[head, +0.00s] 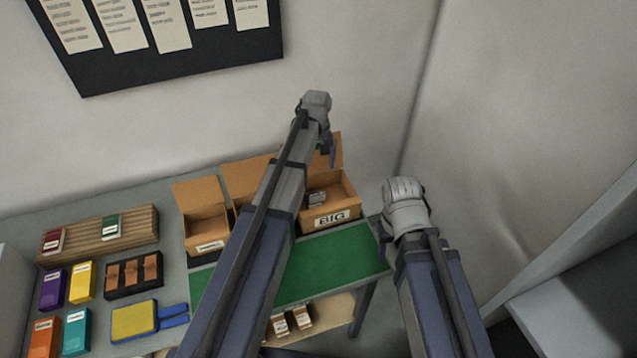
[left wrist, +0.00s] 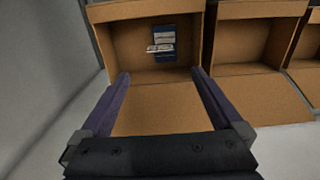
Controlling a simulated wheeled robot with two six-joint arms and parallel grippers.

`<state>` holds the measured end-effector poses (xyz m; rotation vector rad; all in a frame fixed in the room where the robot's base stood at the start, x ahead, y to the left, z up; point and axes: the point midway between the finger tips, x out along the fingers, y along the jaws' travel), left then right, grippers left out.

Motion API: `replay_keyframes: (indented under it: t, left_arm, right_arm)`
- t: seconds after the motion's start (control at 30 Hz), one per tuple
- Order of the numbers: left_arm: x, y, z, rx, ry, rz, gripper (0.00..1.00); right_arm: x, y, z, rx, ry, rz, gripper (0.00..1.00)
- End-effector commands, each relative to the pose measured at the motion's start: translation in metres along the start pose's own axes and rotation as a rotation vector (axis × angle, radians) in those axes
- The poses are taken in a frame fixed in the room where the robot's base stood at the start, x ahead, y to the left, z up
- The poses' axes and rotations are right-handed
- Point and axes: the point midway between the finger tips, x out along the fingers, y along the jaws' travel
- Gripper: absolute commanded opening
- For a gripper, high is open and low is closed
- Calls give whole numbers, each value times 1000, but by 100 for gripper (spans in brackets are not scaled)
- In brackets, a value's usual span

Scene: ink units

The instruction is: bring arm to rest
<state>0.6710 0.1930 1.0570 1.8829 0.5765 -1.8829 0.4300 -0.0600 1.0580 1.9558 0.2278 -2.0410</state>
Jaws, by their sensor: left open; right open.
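My left gripper (head: 329,150) is above the back of the cardboard box labelled BIG (head: 345,212). In the left wrist view its two fingers (left wrist: 161,76) are apart with nothing between them, over the open flap of a box (left wrist: 102,45). A blue and white ink unit (left wrist: 162,44) lies inside that box; a pale unit (head: 317,198) shows in the BIG box in the head view. My right gripper (head: 405,205) is right of the table, away from the boxes; its fingers are hardly visible and nothing shows held.
More open boxes (head: 205,225) stand left of the BIG box, partly behind my left arm. A green mat (head: 335,265) lies in front. Coloured ink units (head: 82,281), a wooden rack (head: 130,232), a dark tray (head: 148,290) and a yellow pad (head: 134,321) are at left. Walls stand behind and right.

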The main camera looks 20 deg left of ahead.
Motion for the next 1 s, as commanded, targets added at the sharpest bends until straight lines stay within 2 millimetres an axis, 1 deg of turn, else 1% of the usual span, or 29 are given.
replay_keyframes:
  t: [0.03, 0.07, 0.63, 0.7, 0.77, 0.83, 0.87, 0.9, 0.97, 1.0]
  left_arm:
    - [-5, 0, 0, 0, 0, 0, 100]
    - [-5, 0, 0, 0, 0, 0, 100]
    - [-4, 0, 0, 0, 0, 0, 100]
    - [-3, 0, 4, 9, 0, -1, 100]
    - [1, 2, 18, 43, 0, -5, 100]
    - [9, 4, 48, 123, -1, -14, 100]
    - [13, 4, 64, 169, -1, -19, 100]
    - [18, 5, 89, 240, 0, -28, 100]
    - [26, 4, 125, 355, -1, -42, 100]
    - [32, 2, 149, 431, -2, -51, 100]
  right_arm:
    - [-5, 0, 0, 1, 0, 0, 50]
    - [-5, 0, 0, 1, 0, 0, 50]
    - [-4, 0, 0, 1, 0, 0, 50]
    - [-3, 0, 0, 1, 0, 0, 50]
    - [1, 0, 0, 1, 0, 0, 50]
    - [9, -1, 0, 1, 0, 0, 50]
    - [13, -1, -1, 0, 0, 0, 50]
    - [18, -2, -1, 0, 0, 0, 50]
    - [26, -2, -2, 0, 0, 0, 50]
    - [32, -3, -2, -1, 0, 0, 50]
